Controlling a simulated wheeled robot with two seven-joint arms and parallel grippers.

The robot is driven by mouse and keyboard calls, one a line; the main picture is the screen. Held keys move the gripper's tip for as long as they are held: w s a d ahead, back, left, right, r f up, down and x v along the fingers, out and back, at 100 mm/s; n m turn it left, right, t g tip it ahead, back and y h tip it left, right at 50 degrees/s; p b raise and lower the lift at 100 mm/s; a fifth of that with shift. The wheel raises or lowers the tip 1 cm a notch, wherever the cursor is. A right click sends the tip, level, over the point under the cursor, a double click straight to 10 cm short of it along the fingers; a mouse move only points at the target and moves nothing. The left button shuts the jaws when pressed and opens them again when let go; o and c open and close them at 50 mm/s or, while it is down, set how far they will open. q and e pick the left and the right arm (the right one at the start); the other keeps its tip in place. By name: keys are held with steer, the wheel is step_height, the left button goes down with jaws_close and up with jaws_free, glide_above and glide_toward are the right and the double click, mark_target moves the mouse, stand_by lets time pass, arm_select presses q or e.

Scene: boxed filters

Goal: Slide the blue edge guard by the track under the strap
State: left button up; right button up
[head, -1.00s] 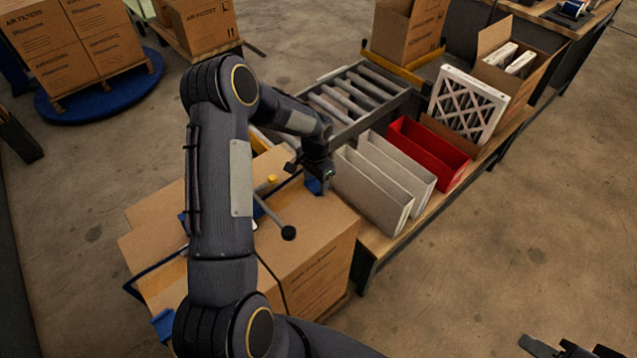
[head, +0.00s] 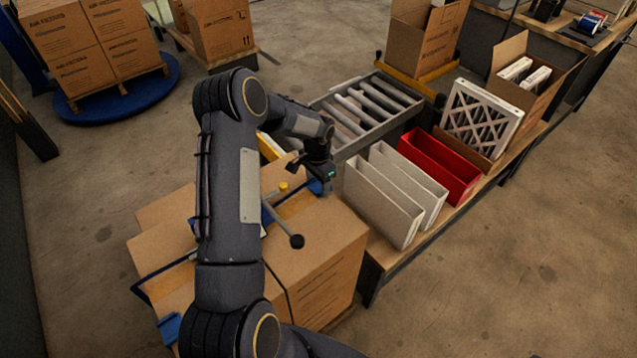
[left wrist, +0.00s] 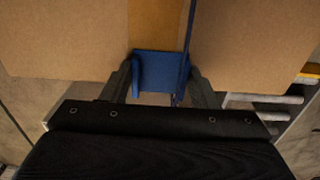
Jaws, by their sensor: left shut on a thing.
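A blue edge guard (head: 315,187) is at the far top edge of the strapped carton (head: 318,251), beside the roller track (head: 366,105). My left gripper (head: 322,180) is shut on this guard, and its arm hides part of the carton. In the left wrist view the blue guard (left wrist: 158,68) sits between the two fingers at the carton's edge. The dark strap (left wrist: 188,40) runs down the carton face and meets the guard at its right part; I cannot tell clearly whether it lies over it. Another blue guard (head: 169,327) is at the carton's lower left. My right gripper is not in view.
White filter-like panels (head: 383,200) and a red bin (head: 438,165) stand on the bench right of the carton. A framed filter (head: 480,118) leans by an open box (head: 527,80). Stacked cartons (head: 95,50) stand on a blue round base behind left. Floor at right is clear.

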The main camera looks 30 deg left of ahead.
arm_select(q)
steer(key=shift+a, duration=0.15)
steer(key=shift+w+a, duration=0.35)
steer(key=shift+a, duration=0.45)
steer(key=o, duration=1.1)
steer(key=shift+c, duration=0.2)
